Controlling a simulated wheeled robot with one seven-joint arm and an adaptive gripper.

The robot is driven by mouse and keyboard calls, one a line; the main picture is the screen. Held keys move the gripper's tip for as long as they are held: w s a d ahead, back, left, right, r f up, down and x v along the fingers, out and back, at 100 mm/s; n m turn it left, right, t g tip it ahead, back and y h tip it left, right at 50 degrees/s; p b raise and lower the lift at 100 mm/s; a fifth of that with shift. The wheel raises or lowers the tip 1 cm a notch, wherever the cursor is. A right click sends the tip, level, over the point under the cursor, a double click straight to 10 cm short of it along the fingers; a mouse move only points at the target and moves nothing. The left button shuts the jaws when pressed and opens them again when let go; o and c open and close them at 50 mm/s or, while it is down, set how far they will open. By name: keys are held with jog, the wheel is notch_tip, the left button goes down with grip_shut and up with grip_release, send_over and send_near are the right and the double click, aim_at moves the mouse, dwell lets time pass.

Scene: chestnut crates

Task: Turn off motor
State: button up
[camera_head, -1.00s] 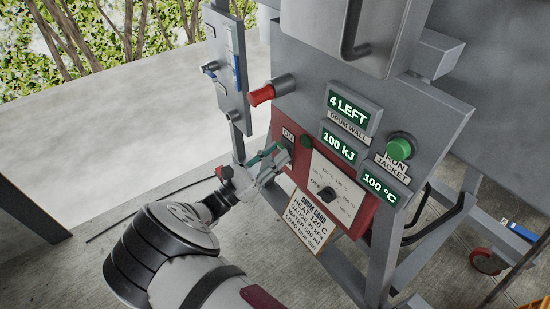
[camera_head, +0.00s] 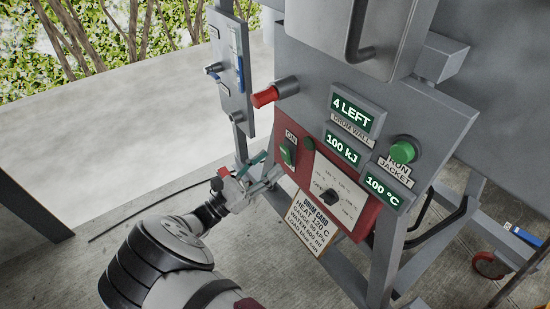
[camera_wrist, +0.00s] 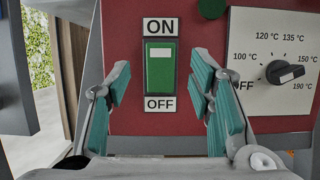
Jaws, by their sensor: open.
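A green rocker switch (camera_wrist: 160,70) sits on the red panel (camera_wrist: 125,30), with an ON label (camera_wrist: 160,26) above it and an OFF label (camera_wrist: 160,103) below. The switch also shows in the head view (camera_head: 288,154). My gripper (camera_wrist: 160,92) is open and empty in the wrist view, with its teal finger pads on either side of the switch and apart from it. In the head view my gripper (camera_head: 262,172) is just in front of and below the switch. Which way the rocker is pressed is hard to tell.
A black dial (camera_wrist: 285,72) on a white temperature plate is right of the switch. Displays read 4 LEFT (camera_head: 351,109), 100 kJ (camera_head: 341,147) and 100 °C (camera_head: 382,190). A red knob (camera_head: 265,97), a green RUN button (camera_head: 403,151) and a hanging drum card (camera_head: 308,228) are near.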

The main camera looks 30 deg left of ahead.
jog(key=shift+v, duration=1.9)
